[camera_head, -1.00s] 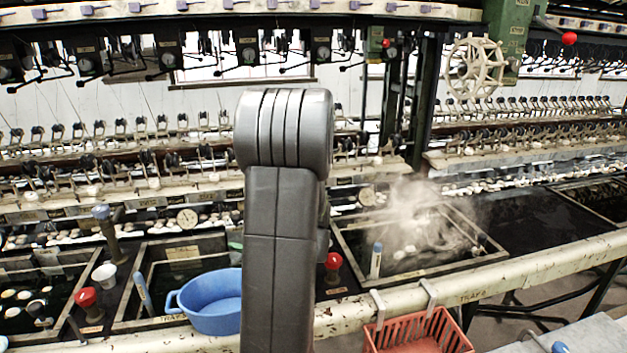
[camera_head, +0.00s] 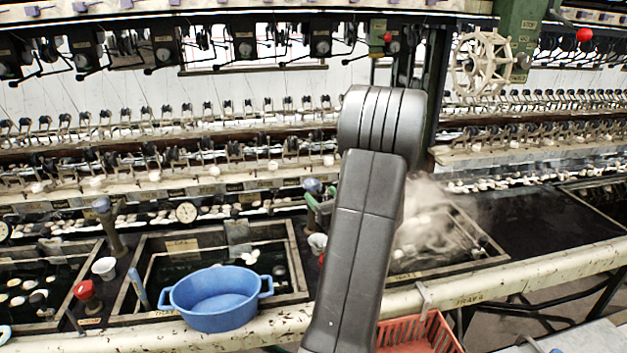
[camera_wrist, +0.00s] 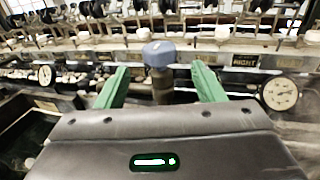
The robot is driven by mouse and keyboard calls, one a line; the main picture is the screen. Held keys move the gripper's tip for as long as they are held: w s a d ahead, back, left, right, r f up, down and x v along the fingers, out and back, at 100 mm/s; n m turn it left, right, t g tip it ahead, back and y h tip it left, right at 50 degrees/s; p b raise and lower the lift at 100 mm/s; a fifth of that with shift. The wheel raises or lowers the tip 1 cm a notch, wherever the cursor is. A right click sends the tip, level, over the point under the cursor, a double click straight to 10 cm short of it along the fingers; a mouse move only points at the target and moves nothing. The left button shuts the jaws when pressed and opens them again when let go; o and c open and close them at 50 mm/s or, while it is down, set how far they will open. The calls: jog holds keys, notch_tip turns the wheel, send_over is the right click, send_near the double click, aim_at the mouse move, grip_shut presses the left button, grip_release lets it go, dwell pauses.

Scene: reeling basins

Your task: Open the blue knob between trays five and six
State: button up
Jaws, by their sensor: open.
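The blue knob (camera_head: 312,186) tops a dark post between the tray with the blue basin in front and the steaming tray marked TRAY 6. In the wrist view the blue knob (camera_wrist: 158,52) sits centred just beyond my green fingers, its post showing between them. My gripper (camera_wrist: 159,70) is open, one finger to each side with gaps showing; I see no contact. In the head view my gripper (camera_head: 322,203) is beside the knob, mostly hidden behind my arm.
A similar blue-grey knob (camera_head: 101,205) stands farther left, with a red knob (camera_head: 84,290) nearby. A blue basin (camera_head: 219,299) sits on the front rail. An orange basket (camera_head: 425,333) hangs from the rail. Steam (camera_head: 428,210) rises over the right tray.

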aim_at(305, 183)
jog(key=p+x, duration=0.2)
jog(key=x, duration=0.7)
jog(key=shift+w+a, duration=0.15)
jog(key=shift+w, duration=0.05)
jog(key=c, duration=1)
jog(key=shift+o, duration=0.2)
jog(key=shift+y, duration=0.3)
jog(key=n+g+y, duration=0.1)
jog(key=y, duration=0.1)
jog(key=n+g+y, duration=0.2)
jog(key=shift+s+a+n, duration=0.2)
jog(key=shift+n, duration=0.1)
jog(key=shift+s+a+n+g+y, duration=0.1)
jog(key=shift+s+n+g+y, duration=0.1)
jog(key=shift+n+g+y, duration=1.05)
jog(key=shift+s+a+n+g+y, duration=0.15)
jog(key=shift+n+g+y, duration=0.65)
jog(key=shift+g, duration=0.75)
